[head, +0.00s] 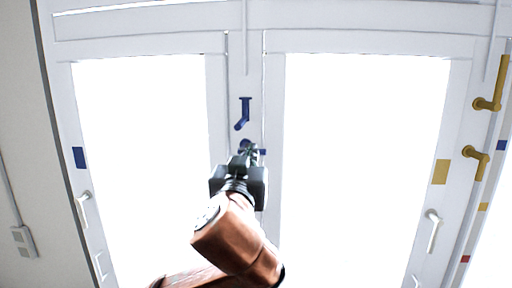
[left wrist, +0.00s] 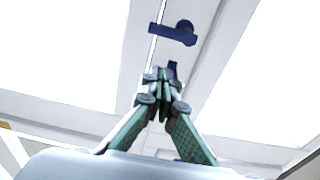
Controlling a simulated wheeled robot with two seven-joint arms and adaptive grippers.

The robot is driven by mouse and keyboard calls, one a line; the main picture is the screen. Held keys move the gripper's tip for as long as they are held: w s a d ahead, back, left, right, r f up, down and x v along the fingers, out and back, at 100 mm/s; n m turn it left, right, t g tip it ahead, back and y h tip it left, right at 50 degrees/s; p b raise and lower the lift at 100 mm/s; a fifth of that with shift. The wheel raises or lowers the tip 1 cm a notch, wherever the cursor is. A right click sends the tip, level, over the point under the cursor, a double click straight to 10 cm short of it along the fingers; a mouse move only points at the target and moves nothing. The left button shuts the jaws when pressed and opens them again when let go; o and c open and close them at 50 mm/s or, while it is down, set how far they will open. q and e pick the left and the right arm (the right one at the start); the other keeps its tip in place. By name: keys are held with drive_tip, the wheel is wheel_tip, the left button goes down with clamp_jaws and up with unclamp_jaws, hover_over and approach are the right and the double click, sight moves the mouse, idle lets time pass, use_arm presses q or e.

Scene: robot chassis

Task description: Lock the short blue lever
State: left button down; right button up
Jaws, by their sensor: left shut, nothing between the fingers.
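Two dark blue levers are on the white middle post between two bright panes. The upper lever (head: 242,115) hangs roughly downward. The lower lever (head: 246,144) has a round hub and a bar reaching to the right, partly hidden by my gripper. In the left wrist view, a blue lever with a round hub (left wrist: 174,33) lies crosswise beyond the fingertips, and another blue piece (left wrist: 172,67) shows just behind them. My left gripper (head: 248,154) is shut and empty, overlapping the lower lever; I cannot tell whether it touches. Its green-padded fingers meet in the wrist view (left wrist: 160,82). My right gripper is out of view.
Two yellow levers (head: 489,92) (head: 477,160) are on the right frame. White handles sit at the left (head: 83,207) and right (head: 433,230). A blue patch (head: 80,158) and a yellow patch (head: 440,172) mark the frames. Space before the panes looks clear.

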use_arm(q)
drive_tip(key=shift+s+d+r, duration=0.15)
drive_tip(key=shift+s+r, duration=0.2)
drive_tip(key=shift+r, duration=0.3)
drive_tip(key=w+d+r+p, duration=0.15)
drive_tip(key=w+p, duration=0.25)
drive_tip(key=w, duration=0.5)
drive_tip(key=shift+a+f+p, duration=0.15)
drive_tip(key=shift+f+p, duration=0.2)
drive_tip(key=shift+f, duration=1.7)
drive_tip(key=shift+w, duration=0.1)
